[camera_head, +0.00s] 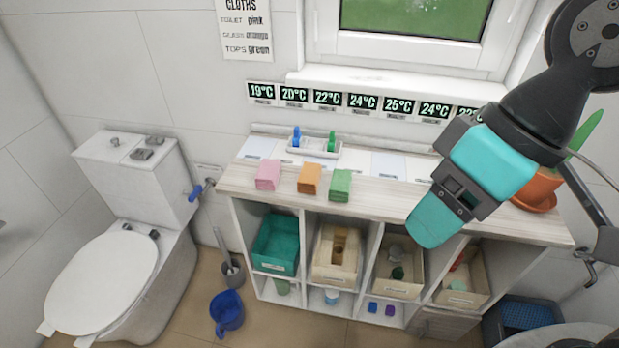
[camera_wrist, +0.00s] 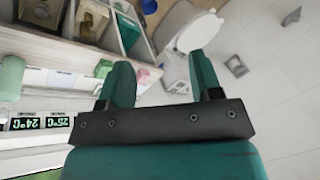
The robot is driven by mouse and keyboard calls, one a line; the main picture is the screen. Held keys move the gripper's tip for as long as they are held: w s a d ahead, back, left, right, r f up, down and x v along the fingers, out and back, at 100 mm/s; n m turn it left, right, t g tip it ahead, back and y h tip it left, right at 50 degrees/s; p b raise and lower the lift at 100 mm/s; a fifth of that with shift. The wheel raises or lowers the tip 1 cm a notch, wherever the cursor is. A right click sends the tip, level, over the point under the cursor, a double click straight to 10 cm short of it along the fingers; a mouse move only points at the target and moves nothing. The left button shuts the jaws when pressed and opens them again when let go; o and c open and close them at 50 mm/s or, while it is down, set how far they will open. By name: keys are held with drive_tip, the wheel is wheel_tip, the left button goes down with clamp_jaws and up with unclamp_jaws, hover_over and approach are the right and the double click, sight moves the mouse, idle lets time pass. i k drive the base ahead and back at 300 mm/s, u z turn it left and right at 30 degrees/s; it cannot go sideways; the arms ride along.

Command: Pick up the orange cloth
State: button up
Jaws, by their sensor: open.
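The orange cloth (camera_head: 309,179) is a small folded block on top of the wooden shelf unit. It sits between a pink cloth (camera_head: 268,175) and a green cloth (camera_head: 340,185). My gripper (camera_head: 435,222) is to the right of all three cloths in the head view, apart from them, above the front of the unit. In the wrist view my gripper (camera_wrist: 158,62) is open with its two teal fingers apart and nothing held. The pink cloth (camera_wrist: 146,76) shows between the fingers there. I cannot make out the orange cloth in the wrist view.
The shelf unit (camera_head: 400,206) holds several bins in its compartments. A small tray (camera_head: 314,150) with blue and green items stands behind the cloths. A potted plant (camera_head: 540,188) is at the right end. A toilet (camera_head: 110,275) and blue bucket (camera_head: 227,312) are at left.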

sight(308, 179)
drive_tip(key=u, duration=1.75)
drive_tip(key=i, duration=1.3)
drive_tip(key=z, duration=2.3)
